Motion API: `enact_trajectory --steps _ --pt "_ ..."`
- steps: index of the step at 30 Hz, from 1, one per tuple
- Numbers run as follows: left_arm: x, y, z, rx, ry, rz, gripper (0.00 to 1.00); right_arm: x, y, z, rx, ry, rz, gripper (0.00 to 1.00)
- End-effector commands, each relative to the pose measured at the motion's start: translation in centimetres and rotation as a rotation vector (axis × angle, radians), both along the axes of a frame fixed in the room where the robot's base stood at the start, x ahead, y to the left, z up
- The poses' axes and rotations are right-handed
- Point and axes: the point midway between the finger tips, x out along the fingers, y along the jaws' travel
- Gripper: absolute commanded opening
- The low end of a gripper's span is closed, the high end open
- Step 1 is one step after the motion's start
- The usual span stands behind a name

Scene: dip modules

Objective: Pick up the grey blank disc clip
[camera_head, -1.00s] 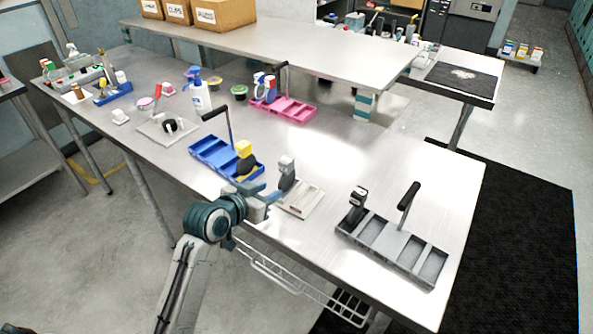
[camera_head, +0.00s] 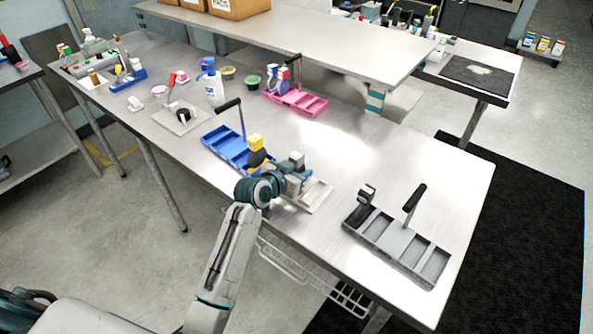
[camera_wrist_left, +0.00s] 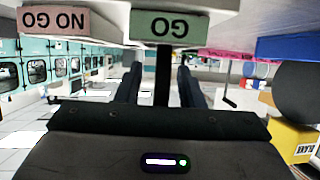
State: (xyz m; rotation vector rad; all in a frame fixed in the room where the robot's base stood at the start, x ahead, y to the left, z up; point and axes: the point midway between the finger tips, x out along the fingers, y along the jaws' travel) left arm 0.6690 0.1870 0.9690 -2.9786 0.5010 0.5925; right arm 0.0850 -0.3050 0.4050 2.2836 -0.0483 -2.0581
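A clip with a light grey block head (camera_head: 297,158), which looks like the grey blank disc clip, stands at the pale tray (camera_head: 318,198). My left gripper (camera_head: 293,182) is right at this clip, below its grey head, and hides its lower part. In the left wrist view the two fingers (camera_wrist_left: 160,82) are apart. A narrow dark upright piece (camera_wrist_left: 162,75), possibly the disc edge-on, is between them with gaps on both sides. A yellow-headed clip (camera_head: 256,141) is next to it at the blue caddy (camera_head: 222,146). My right gripper is not in view.
A grey caddy (camera_head: 398,240) with a tall handle and a dark clip (camera_head: 365,194) stands to the right. Green GO (camera_wrist_left: 165,27) and pink NO GO (camera_wrist_left: 52,20) labels show upside down in the wrist view. The table right of the pink caddy (camera_head: 297,101) is clear.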

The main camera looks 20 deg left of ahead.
Motion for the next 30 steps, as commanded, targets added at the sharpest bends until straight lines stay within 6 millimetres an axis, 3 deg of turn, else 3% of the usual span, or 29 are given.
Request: enact_trajectory --steps 10,15,30 --pt "0.52 -0.19 -0.33 0.001 0.0 0.0 0.33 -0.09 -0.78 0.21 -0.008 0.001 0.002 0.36" --pt "0.52 -0.18 -0.32 0.001 0.0 0.0 0.0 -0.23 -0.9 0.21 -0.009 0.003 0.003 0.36" --pt "0.56 -0.21 0.46 0.0 -0.003 0.0 0.0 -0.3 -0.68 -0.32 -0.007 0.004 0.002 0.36"
